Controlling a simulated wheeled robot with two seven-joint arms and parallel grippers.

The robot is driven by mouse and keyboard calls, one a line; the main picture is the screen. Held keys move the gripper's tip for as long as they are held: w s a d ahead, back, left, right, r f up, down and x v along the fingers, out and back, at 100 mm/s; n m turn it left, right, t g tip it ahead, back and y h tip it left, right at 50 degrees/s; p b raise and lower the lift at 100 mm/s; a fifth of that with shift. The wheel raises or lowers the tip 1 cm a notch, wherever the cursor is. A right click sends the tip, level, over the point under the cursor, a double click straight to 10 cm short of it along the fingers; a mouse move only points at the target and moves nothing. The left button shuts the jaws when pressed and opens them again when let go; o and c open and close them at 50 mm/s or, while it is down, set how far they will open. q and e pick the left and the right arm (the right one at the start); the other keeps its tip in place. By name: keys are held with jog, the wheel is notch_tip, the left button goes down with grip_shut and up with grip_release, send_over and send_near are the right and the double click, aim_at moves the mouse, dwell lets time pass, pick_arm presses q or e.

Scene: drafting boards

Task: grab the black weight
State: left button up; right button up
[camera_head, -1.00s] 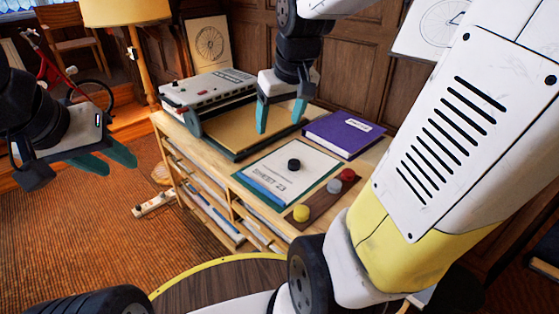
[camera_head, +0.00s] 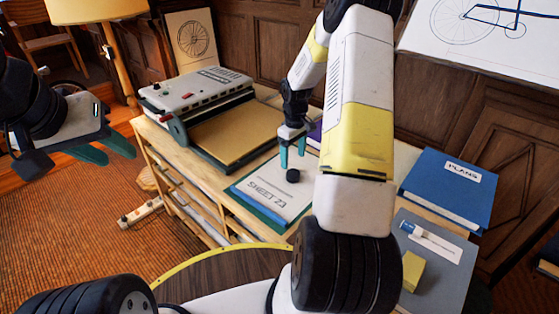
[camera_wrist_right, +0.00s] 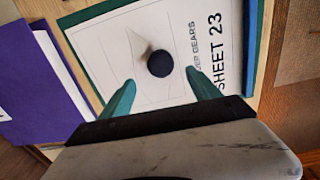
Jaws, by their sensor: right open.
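The black weight (camera_head: 293,176) is a small round knob on the white SHEET 23 paper (camera_head: 268,190), on a green board. In the right wrist view the weight (camera_wrist_right: 160,63) lies between the lines of my two teal fingers, just beyond their tips. My right gripper (camera_head: 292,160) is open and empty, pointing down close above and behind the weight; I see no contact. My left gripper (camera_head: 110,156) is at the far left over the floor, away from the table, with its fingers apart and empty.
A purple book (camera_wrist_right: 45,85) lies beside the sheet, mostly hidden by my right arm in the head view. A machine with a brown bed (camera_head: 235,132) stands left of it. A blue PLANS binder (camera_head: 450,188) and a grey board with a yellow block (camera_head: 411,271) are at right.

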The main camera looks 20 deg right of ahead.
aim_at(293, 172)
jog(key=f, duration=0.6)
jog(key=shift+s, duration=0.2)
grip_shut()
